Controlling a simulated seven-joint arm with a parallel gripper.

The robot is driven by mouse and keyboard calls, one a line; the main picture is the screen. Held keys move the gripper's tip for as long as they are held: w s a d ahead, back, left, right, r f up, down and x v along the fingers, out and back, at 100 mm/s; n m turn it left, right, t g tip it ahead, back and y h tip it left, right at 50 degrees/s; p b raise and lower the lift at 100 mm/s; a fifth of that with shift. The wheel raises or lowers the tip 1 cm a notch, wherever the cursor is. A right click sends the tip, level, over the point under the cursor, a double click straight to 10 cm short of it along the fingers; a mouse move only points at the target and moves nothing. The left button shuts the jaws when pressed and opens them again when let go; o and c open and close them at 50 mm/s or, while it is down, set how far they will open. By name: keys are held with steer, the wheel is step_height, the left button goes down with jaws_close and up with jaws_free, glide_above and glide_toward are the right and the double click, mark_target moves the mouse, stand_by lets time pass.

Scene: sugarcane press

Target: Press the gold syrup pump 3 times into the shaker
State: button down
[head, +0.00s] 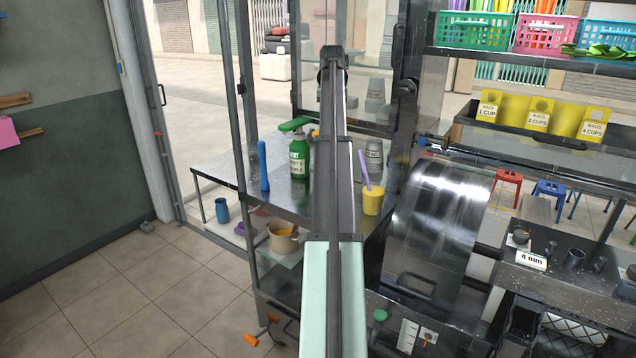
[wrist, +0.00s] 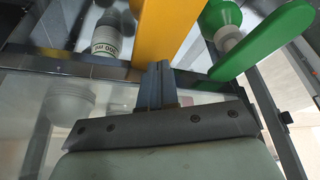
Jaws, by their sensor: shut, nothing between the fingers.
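In the wrist view my gripper (wrist: 157,72) is shut and empty. A gold-yellow bar, apparently the gold pump's top (wrist: 163,28), lies just beyond its fingertips; contact cannot be told. In the head view only a small gold bit (head: 314,134) shows beside my arm, which hides the rest and my gripper. A green pump bottle (head: 299,158) stands left of it; its green head (wrist: 262,45) is at the right in the wrist view. A grey labelled cup (head: 374,153) stands right of my arm, and a labelled cylinder (wrist: 107,35) shows in the wrist view. I cannot tell which is the shaker.
A blue cylinder (head: 263,165) stands on the metal counter (head: 284,199) at left. A yellow cup (head: 372,200) with a purple stick stands at right, beside a large metal drum (head: 432,228). A glass panel (head: 305,75) and posts stand behind. A pot (head: 283,240) sits below.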

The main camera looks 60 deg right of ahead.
step_height(320, 180, up, 5)
steer(key=shift+r, duration=0.15)
stand_by(0.4)
stand_by(0.4)
